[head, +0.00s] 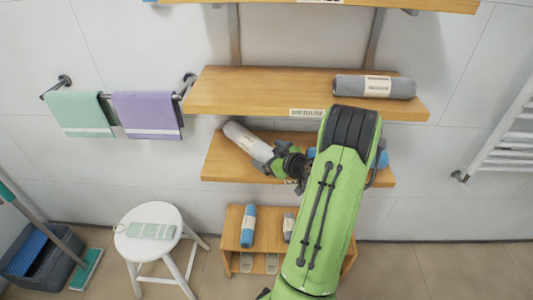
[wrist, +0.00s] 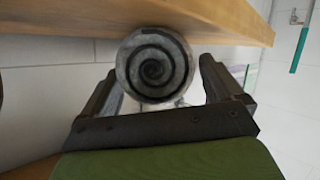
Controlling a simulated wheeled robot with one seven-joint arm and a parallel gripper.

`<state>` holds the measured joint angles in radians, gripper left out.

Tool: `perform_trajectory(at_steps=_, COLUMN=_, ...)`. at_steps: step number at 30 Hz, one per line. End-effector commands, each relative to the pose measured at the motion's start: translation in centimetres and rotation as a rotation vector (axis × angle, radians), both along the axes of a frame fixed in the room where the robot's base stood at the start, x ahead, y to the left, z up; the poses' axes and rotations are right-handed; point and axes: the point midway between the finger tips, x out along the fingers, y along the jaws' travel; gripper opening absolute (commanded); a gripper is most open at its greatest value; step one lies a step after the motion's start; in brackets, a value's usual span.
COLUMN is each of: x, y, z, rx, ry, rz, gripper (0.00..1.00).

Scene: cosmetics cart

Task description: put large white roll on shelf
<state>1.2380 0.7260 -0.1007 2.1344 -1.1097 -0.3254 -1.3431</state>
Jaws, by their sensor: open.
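The large white roll (head: 243,138) lies at a slant at the left of the lower wooden shelf (head: 222,169), with a pale label band around it. My gripper (head: 268,157) is at its near right end, and my arm comes in from the lower right. In the wrist view, the spiral end of the roll (wrist: 155,66) is between the two open fingers of my gripper (wrist: 160,85). Whether the fingers touch it is not clear. The middle shelf (head: 240,92) is labelled MEDIUM and holds a grey roll (head: 374,87) at its right.
Another shelf (head: 400,4) shows at the top edge. Blue pieces show behind my arm on the lower shelf. A small wooden stand (head: 233,213) with rolls, a white stool (head: 150,246) and hanging towels (head: 148,113) are nearby. The left of the middle shelf is clear.

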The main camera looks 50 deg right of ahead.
Motion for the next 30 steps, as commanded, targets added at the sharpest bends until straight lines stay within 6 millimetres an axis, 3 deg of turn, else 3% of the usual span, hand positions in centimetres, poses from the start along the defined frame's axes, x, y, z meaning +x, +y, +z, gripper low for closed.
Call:
perform_trajectory(at_steps=3, x=-3.3, y=0.5, z=1.3, rx=0.002, ry=0.001, rz=-0.01, gripper=0.94)
perform_trajectory(at_steps=9, x=-7.7, y=1.6, z=3.1, rx=0.0, ry=0.0, rz=-0.006, gripper=0.94)
perform_trajectory(at_steps=15, x=-9.4, y=2.1, z=3.8, rx=-0.001, ry=0.0, rz=-0.002, gripper=0.94)
perform_trajectory(at_steps=20, x=-9.0, y=2.5, z=4.0, rx=0.002, ry=0.005, rz=0.013, gripper=0.94)
perform_trajectory(at_steps=23, x=-6.6, y=5.9, z=4.8, rx=0.03, ry=0.057, rz=0.113, gripper=0.94)
perform_trajectory(at_steps=27, x=-3.1, y=15.7, z=6.3, rx=0.106, ry=0.258, rz=0.32, gripper=0.94)
perform_trajectory(at_steps=30, x=-3.4, y=22.8, z=7.5, rx=0.137, ry=0.436, rz=0.393, gripper=0.94)
